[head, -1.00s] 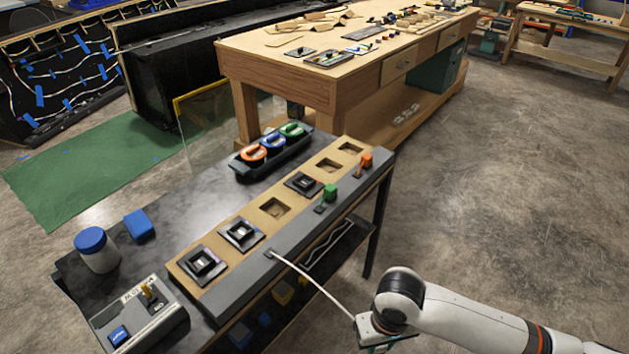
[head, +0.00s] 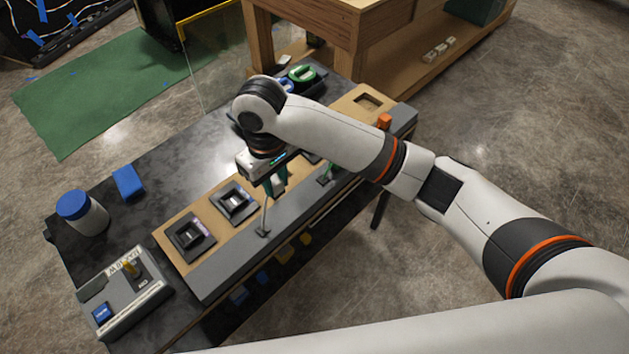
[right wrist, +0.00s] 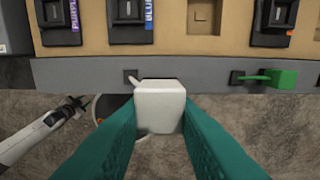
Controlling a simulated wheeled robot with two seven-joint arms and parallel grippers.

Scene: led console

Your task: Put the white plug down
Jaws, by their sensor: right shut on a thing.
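The white plug (right wrist: 160,106) is a pale block between the teal fingers of my right gripper (right wrist: 160,118) in the right wrist view. The gripper is shut on it. In the head view my right gripper (head: 273,188) points down over the console, and the plug is hard to make out between its fingers. The plug's white cable (head: 264,217) runs to a small dark port (right wrist: 131,76) in the console's grey front strip (right wrist: 90,75). My left gripper (right wrist: 80,103) seems to show small at lower left in the right wrist view; its jaws are unclear.
Modules labelled purple (right wrist: 60,20) and blue (right wrist: 130,20) sit behind the strip, beside an empty recess (right wrist: 201,14). A green plug (right wrist: 284,79) and an orange plug (head: 384,121) stand along it. A blue-lidded jar (head: 84,215) and switch box (head: 125,292) are left.

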